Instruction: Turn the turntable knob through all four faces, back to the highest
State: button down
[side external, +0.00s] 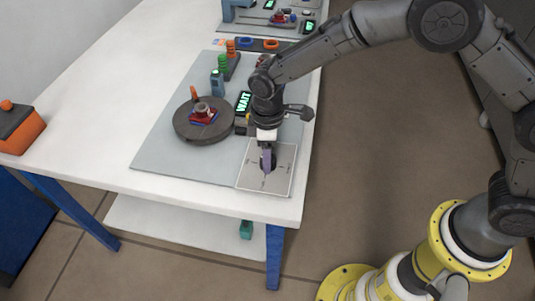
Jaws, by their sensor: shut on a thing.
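The turntable (186,132) is a dark round disc at the left of the grey mat. A small stack with a blue base, a red part and a grey ring (203,107) on top sits on it, with an orange piece beside it. My gripper (266,152) points down over a pale square panel (284,180) with small marks at the mat's front right. It is shut on the knob (267,163), which shows as a slim purple-grey shape at the panel's middle. My fingers hide much of the knob, and its exact pointing is unclear.
A display (243,103) reading WAIT stands right of the turntable. A dark bottle (217,83) and a stand with green and orange pieces (229,62) are behind. An orange box (20,127) is at the far left. The white table (110,140) is clear left of the mat.

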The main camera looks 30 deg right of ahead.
jog(key=shift+n, duration=0.5)
jog(key=shift+c, duration=1.4)
grip_release()
jog(key=shift+r, duration=0.15)
notch_tip(320, 180, up, 14)
jog(key=shift+f, duration=0.2)
dwell(0.5)
